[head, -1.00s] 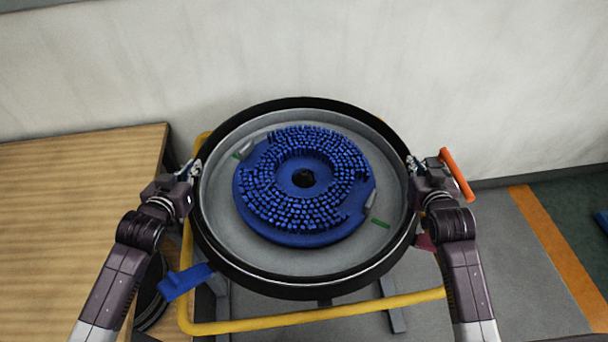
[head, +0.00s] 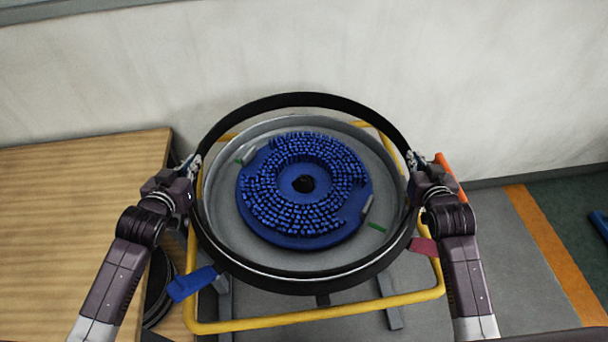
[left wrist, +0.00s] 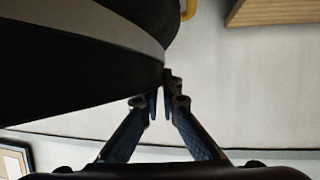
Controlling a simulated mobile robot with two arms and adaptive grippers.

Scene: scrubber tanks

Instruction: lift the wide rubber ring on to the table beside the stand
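The wide rubber ring (head: 302,100) is a black hoop held raised around the grey round pan (head: 228,232), with a gap showing between them at the back. My left gripper (head: 194,163) is closed on the ring's left side. In the left wrist view the ring (left wrist: 60,85) is a big dark band meeting the fingers of this gripper (left wrist: 163,100). My right gripper (head: 411,160) is at the ring's right side and appears closed on it, its fingertips partly hidden. The stand (head: 300,318) is a yellow tube frame under the pan. The wooden table (head: 75,215) is at the left.
A blue bristled disc (head: 305,225) lies in the pan. A blue tab (head: 190,284), a red tab (head: 424,246) and an orange handle (head: 450,175) stick out around it. A wall (head: 300,50) stands behind. The visible tabletop is bare.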

